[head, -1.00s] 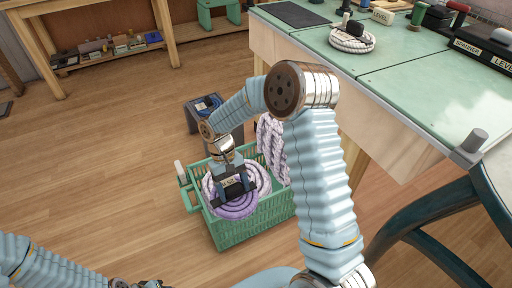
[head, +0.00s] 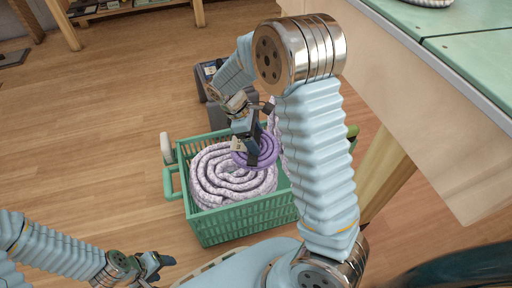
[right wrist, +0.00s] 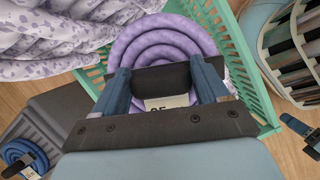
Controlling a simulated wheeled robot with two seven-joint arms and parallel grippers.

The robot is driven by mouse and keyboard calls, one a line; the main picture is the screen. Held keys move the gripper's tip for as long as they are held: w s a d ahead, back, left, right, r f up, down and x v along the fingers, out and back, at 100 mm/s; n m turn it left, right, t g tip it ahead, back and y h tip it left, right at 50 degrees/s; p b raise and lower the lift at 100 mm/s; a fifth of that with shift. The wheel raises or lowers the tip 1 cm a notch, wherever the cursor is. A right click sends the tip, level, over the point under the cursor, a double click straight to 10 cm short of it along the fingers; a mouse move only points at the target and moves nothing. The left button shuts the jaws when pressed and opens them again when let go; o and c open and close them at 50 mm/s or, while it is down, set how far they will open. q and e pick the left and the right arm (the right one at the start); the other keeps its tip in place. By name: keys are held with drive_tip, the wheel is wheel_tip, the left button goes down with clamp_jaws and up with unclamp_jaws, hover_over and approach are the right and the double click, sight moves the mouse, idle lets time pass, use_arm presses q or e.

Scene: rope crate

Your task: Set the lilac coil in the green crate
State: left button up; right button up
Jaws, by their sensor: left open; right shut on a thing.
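The green crate (head: 184,176) stands on the floor below my right arm. The lilac coil (head: 265,147) is a small purple spiral at the crate's right part; it also shows in the right wrist view (right wrist: 165,40). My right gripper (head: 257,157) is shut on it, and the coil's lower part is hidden. I cannot tell whether it touches what lies below. A larger white-and-lilac speckled coil (head: 222,178) lies in the crate's left part. My left gripper (head: 158,266) is open and empty, low at the left, outside the crate.
A dark box (head: 210,80) stands behind the crate. Another speckled rope (right wrist: 50,40) hangs beside the crate in the right wrist view. The green-topped workbench (head: 470,50) is at the right. The floor left of the crate is clear.

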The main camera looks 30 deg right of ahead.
drive_tip(key=shift+d, duration=0.1)
drive_tip(key=shift+r, duration=0.1)
drive_tip(key=shift+p, duration=0.35)
drive_tip(key=shift+f+b, duration=1.85)
drive_tip(key=shift+f, duration=1.2)
drive_tip(key=shift+f, duration=0.5)
drive_tip(key=o, duration=1.3)
drive_tip(key=shift+s, duration=0.1)
drive_tip(key=p+v, duration=0.3)
drive_tip(key=v, duration=1.1)
drive_tip(key=shift+f, duration=0.1)
